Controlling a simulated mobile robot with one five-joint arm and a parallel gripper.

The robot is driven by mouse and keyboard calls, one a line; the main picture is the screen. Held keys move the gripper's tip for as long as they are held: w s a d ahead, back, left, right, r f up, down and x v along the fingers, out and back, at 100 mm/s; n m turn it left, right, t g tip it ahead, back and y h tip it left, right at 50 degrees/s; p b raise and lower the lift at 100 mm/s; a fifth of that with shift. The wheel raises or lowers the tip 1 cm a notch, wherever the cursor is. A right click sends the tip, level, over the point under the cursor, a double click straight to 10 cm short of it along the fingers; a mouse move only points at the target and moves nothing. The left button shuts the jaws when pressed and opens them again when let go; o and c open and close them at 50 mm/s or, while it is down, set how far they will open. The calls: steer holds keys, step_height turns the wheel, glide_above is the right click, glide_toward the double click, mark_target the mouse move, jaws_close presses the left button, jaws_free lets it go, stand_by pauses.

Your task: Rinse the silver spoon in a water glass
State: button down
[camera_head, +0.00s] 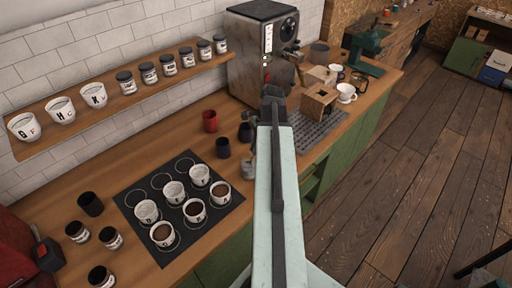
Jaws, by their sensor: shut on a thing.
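My arm reaches from the bottom edge up toward the machine. My gripper (275,92) is at its far end, small and dark, over the counter's back part. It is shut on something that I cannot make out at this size. I cannot pick out the silver spoon. A small greyish, glass-like thing (249,166) stands just left of my arm, partly behind it; I cannot tell whether it is the water glass. Several cups with dark contents (162,234) stand on a black mat (138,190) with ring marks.
A red cup (209,121) and dark cups (223,148) stand between the mat and the machine (250,68). A wooden box (319,103) and white cup (346,92) are right of my arm. Jars and lettered cups line the shelf (110,100). Open floor lies right.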

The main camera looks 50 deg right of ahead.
steer(key=shift+f+b, duration=0.5)
steer(key=shift+r, duration=0.2)
steer(key=p+v, duration=0.2)
steer(key=p, duration=0.1)
steer(key=a+p+v, duration=0.1)
steer(key=p+v, duration=0.2)
steer(key=w+p+v, duration=0.1)
steer(key=p+v, duration=0.1)
steer(key=v, duration=0.1)
steer(key=shift+a+r+p, duration=0.25)
steer(key=shift+r+p, duration=0.05)
steer(key=shift+p, duration=0.1)
stand_by(0.7)
